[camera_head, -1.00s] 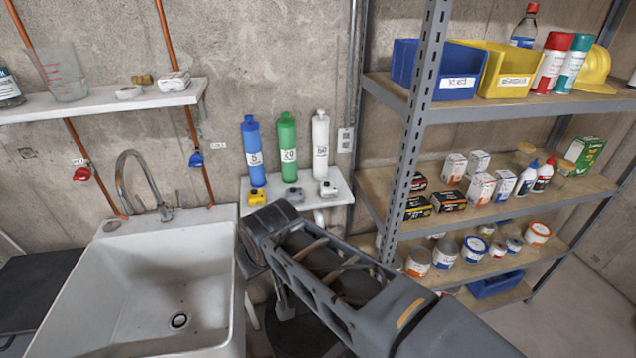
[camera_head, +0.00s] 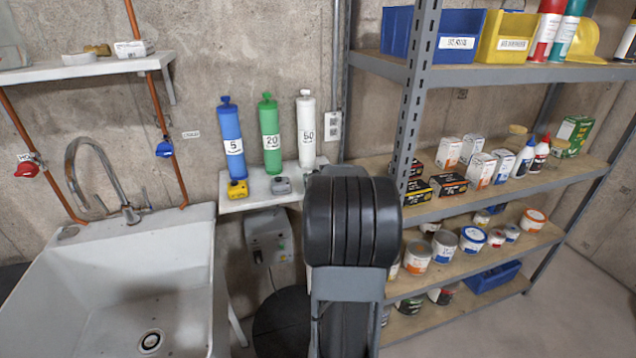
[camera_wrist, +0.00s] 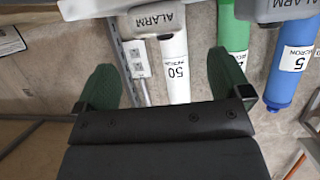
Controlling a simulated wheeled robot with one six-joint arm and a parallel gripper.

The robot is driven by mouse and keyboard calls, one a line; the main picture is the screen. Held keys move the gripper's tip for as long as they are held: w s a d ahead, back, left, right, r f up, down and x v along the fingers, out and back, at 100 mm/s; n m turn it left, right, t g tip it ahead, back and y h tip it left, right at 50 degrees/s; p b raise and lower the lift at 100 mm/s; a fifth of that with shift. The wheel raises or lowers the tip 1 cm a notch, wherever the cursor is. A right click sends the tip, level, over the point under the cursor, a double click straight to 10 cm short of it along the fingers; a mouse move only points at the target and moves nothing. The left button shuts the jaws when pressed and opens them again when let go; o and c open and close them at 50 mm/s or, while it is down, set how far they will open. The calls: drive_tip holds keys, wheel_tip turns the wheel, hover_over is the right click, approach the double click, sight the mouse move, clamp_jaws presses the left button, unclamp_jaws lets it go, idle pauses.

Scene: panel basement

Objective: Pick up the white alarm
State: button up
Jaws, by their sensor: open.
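The white alarm (camera_wrist: 155,19) is at the top of the wrist view, where the scene appears upside down. It sits in front of the white cylinder marked 50 (camera_wrist: 175,68). My gripper (camera_wrist: 164,86) is open and empty, with its two green-padded fingers apart. The alarm lies beyond the fingertips, between them from side to side, and does not touch them. In the head view my arm hides most or all of the white alarm, and the gripper is hidden too.
The small wall shelf (camera_head: 239,203) also holds a yellow alarm (camera_head: 237,189), a grey alarm (camera_head: 281,185), a blue cylinder (camera_head: 231,138) and a green cylinder (camera_head: 270,135). A sink (camera_head: 190,270) is at left. A metal rack (camera_head: 412,105) stands close on the right.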

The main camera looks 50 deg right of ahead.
drive_tip(key=shift+x, duration=4.25)
drive_tip(key=shift+r, duration=0.1)
drive_tip(key=c, duration=1.1)
drive_tip(key=shift+o, duration=0.2)
